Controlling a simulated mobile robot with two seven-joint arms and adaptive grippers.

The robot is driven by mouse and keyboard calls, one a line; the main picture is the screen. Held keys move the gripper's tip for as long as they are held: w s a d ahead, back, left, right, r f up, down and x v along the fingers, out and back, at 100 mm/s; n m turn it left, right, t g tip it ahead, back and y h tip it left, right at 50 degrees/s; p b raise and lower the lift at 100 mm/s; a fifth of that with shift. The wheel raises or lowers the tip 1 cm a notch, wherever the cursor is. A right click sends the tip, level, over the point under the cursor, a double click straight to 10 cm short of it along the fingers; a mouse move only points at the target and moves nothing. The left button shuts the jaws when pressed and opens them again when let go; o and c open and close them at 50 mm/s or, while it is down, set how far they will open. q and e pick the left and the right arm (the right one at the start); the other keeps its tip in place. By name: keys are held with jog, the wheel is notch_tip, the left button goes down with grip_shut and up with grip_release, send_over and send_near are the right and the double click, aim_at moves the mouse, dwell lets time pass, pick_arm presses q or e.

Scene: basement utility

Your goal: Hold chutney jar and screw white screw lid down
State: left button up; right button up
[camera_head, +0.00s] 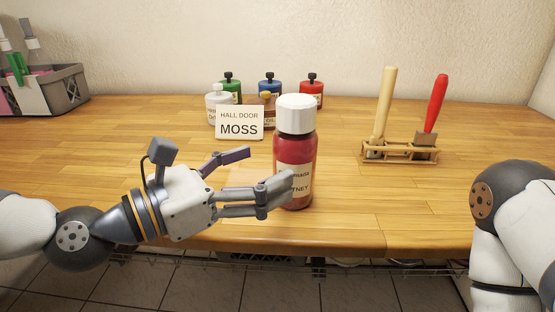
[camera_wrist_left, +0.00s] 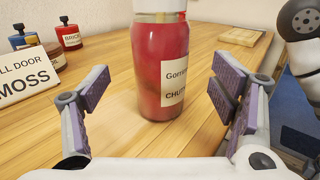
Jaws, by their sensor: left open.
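The chutney jar (camera_head: 296,155) is a red jar with a pale label, standing upright near the front of the wooden table. The white screw lid (camera_head: 296,114) sits on its top; how tightly it is screwed cannot be told. My left gripper (camera_head: 258,172) is open at the left of the jar. In the head view one finger overlaps the jar's lower front. In the left wrist view the jar (camera_wrist_left: 160,65) stands ahead, between the spread fingers, with a gap visible on each side, and only the lid's lower edge (camera_wrist_left: 160,6) shows. My right gripper is out of view.
A "HALL DOOR MOSS" card (camera_head: 239,123) and several small paint bottles (camera_head: 311,95) stand behind the jar. A wooden rack (camera_head: 400,151) holding two handled tools is at the right. A grey basket (camera_head: 50,92) is at the far left. The table's front edge is close.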

aim_at(293, 156)
pick_arm(q)
jog(key=x, duration=0.6)
jog(key=shift+w+d, duration=0.2)
jog(key=shift+c, duration=0.3)
jog(key=c, duration=1.5)
